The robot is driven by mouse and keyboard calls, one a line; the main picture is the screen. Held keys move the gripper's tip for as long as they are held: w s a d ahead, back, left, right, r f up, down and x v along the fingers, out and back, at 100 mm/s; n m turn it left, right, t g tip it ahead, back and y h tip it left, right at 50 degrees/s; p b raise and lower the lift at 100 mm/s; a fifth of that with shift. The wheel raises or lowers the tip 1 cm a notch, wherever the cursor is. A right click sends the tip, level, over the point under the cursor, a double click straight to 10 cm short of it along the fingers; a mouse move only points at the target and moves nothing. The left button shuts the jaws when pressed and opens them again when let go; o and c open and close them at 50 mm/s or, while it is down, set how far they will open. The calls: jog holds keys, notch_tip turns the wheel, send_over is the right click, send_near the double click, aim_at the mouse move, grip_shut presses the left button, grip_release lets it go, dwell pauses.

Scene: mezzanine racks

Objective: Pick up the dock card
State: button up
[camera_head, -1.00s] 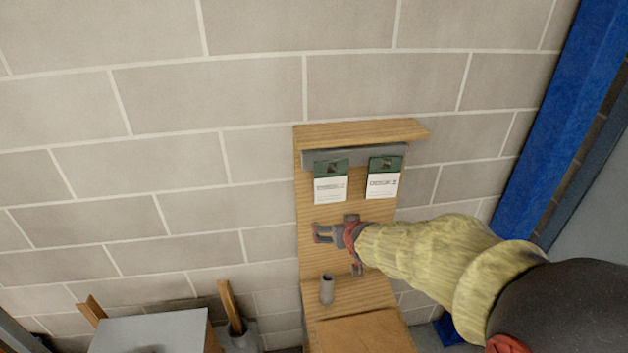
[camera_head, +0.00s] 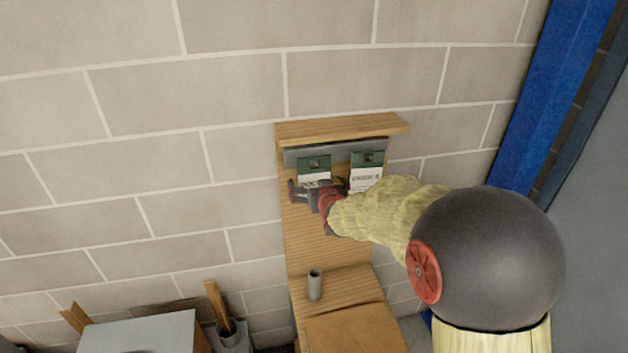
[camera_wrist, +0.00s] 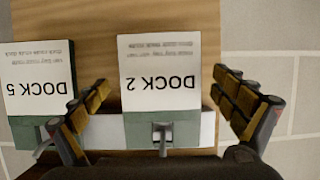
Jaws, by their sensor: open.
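Two white dock cards with green tops hang side by side on a wooden board. The left card (camera_head: 313,165) is partly hidden by my gripper (camera_head: 304,190). The right card (camera_head: 366,176) hangs beside it. In the wrist view, upside down, the DOCK 2 card (camera_wrist: 160,72) sits between the open fingers of my gripper (camera_wrist: 160,95), with a gap on each side. The DOCK 5 card (camera_wrist: 38,88) is at the left edge of that view, just outside one finger, which overlaps or nearly overlaps its edge. My gripper holds nothing.
A grey rail (camera_head: 334,149) runs along the board's top, under a wooden ledge (camera_head: 342,126). A grey cup (camera_head: 315,284) stands on the shelf below. A blue post (camera_head: 549,110) rises at the right. The block wall to the left is bare.

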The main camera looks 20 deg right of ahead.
jog(key=shift+w+f, duration=0.2)
jog(key=shift+w, duration=0.4)
jog(key=c, duration=1.1)
jog(key=shift+c, duration=0.8)
